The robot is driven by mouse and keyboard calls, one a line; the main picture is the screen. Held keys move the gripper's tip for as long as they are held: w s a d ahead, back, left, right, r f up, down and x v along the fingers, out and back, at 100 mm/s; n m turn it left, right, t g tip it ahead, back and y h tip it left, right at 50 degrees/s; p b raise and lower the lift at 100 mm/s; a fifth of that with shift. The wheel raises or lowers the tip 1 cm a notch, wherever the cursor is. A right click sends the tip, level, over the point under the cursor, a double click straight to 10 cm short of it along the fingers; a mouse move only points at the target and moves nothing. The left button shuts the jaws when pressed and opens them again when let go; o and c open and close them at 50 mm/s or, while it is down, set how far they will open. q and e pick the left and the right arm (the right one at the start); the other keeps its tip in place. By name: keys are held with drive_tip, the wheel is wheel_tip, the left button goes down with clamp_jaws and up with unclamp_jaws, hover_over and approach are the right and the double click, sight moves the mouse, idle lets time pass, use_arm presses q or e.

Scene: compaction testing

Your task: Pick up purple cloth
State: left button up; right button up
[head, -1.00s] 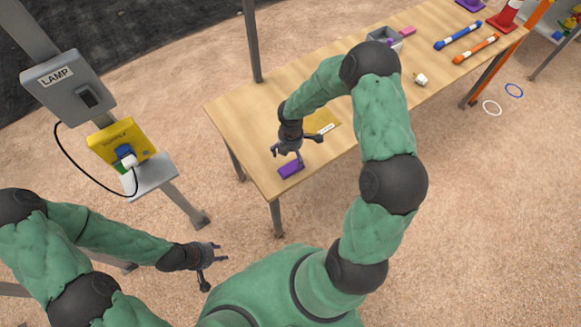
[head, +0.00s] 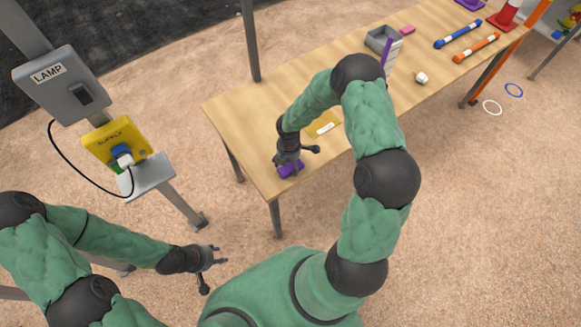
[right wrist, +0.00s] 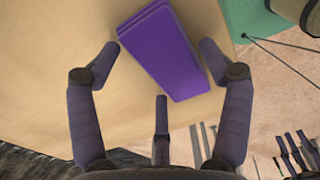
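The purple cloth (head: 291,169) is a small folded rectangular block lying on the wooden table near its front left corner. It fills the upper middle of the right wrist view (right wrist: 165,50), where its folded layers show. My right gripper (head: 297,160) is directly over the cloth, and its fingers hide part of it in the head view. In the right wrist view, the right gripper (right wrist: 160,60) has its fingers spread wide, on either side of the cloth, and nothing is held. My left gripper (head: 218,262) is away from the table at the lower left, with its fingers apart and empty.
The wooden table (head: 240,115) also bears a yellow item (head: 322,124), a grey bin (head: 384,40), a small white object (head: 421,78), and blue (head: 457,33) and orange (head: 476,47) bars. A lamp switch box (head: 62,82) and yellow supply box (head: 115,143) stand left.

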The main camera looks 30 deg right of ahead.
sight(289, 164)
drive_tip(key=c, duration=0.4)
drive_tip(key=shift+r, duration=0.1)
drive_tip(key=shift+r, duration=0.55)
wheel_tip(289, 164, up, 3)
drive_tip(key=shift+s+a+f+p, duration=0.1)
drive_tip(key=shift+a+f+p, duration=0.1)
drive_tip(key=shift+p, duration=0.45)
drive_tip(key=s+a+r, duration=0.2)
drive_tip(key=r, duration=0.1)
drive_tip(key=a+r+p, duration=0.1)
drive_tip(key=r, duration=0.1)
drive_tip(key=shift+s+a, duration=0.1)
drive_tip(key=shift+s, duration=0.3)
drive_tip(key=s+a+r, duration=0.4)
drive_tip(key=s+a, duration=0.2)
drive_tip(key=a, duration=0.1)
drive_tip(key=shift+s+p, duration=0.15)
drive_tip(key=shift+p, duration=0.15)
